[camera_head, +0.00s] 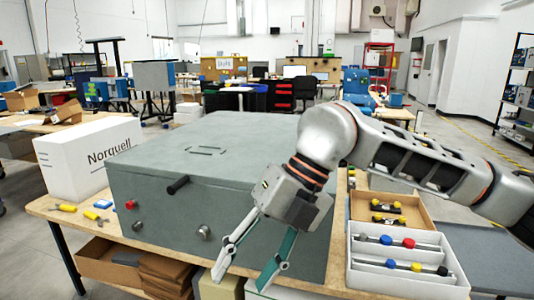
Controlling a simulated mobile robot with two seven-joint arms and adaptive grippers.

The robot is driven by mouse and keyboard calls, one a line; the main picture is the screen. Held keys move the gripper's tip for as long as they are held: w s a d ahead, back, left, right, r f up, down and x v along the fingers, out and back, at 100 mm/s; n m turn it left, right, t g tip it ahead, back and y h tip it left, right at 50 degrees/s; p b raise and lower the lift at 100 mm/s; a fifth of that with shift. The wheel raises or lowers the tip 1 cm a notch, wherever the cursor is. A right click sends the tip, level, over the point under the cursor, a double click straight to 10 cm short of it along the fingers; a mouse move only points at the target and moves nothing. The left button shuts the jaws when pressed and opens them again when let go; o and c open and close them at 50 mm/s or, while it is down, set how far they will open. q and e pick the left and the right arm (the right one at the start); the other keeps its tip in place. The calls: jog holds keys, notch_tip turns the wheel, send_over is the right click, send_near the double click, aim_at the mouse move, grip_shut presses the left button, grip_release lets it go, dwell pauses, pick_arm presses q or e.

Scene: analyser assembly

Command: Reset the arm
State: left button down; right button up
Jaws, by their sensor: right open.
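My right arm comes in from the right across the picture. My right gripper (253,276) points down in front of the grey analyser box (150,205), near its front right corner. Its two fingers are apart with nothing between them. The analyser box stands on the wooden table with its lid (215,142) shut. A black handle (178,185), a red button (130,204) and knobs show on its front. The gripper and forearm hide part of its front and right side. My left gripper is not in this view.
A white Norquell box (88,158) stands left of the analyser, with yellow-handled tools (66,208) before it. At right are a white tray (365,274) with coloured-ended rods and a cardboard tray (423,217) with small parts. Cardboard boxes (165,268) lie below the tabletop.

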jog(key=s+a+r+g+y, duration=0.3)
jog(key=s+a+g+y, duration=0.25)
jog(key=a+y, duration=0.4)
jog(key=w+d+f+m+t+y, duration=0.2)
jog(key=w+d+m+t+y, duration=0.25)
jog(key=m+t, duration=0.35)
jog(key=w+d+f+m+t+y, duration=0.2)
jog(key=w+d+m+t+y, duration=0.1)
jog(key=w+m+t, duration=0.45)
jog(key=w+d+f+m+t+h, duration=0.1)
jog(key=d+f+m+t+h, duration=0.55)
jog(key=f, duration=0.45)
jog(key=w+d+f+m+t+h, duration=0.1)
jog(key=d+f+m+t+h, duration=0.3)
jog(key=d+f+m+h, duration=0.4)
jog(key=s+d+f+m+g+h, duration=0.1)
jog(key=s+d+f+g+h, duration=0.1)
jog(key=s+f, duration=0.4)
jog(key=s+d+f+m+g+h, duration=0.2)
jog(key=s+d+f, duration=0.3)
jog(key=f, duration=0.7)
jog(key=s+d+f+m+g+h, duration=0.2)
jog(key=s+f, duration=0.4)
jog(key=f, duration=0.3)
jog(key=shift+s+d+f+g, duration=0.3)
jog(key=shift+d+g, duration=0.35)
jog(key=shift+d, duration=0.3)
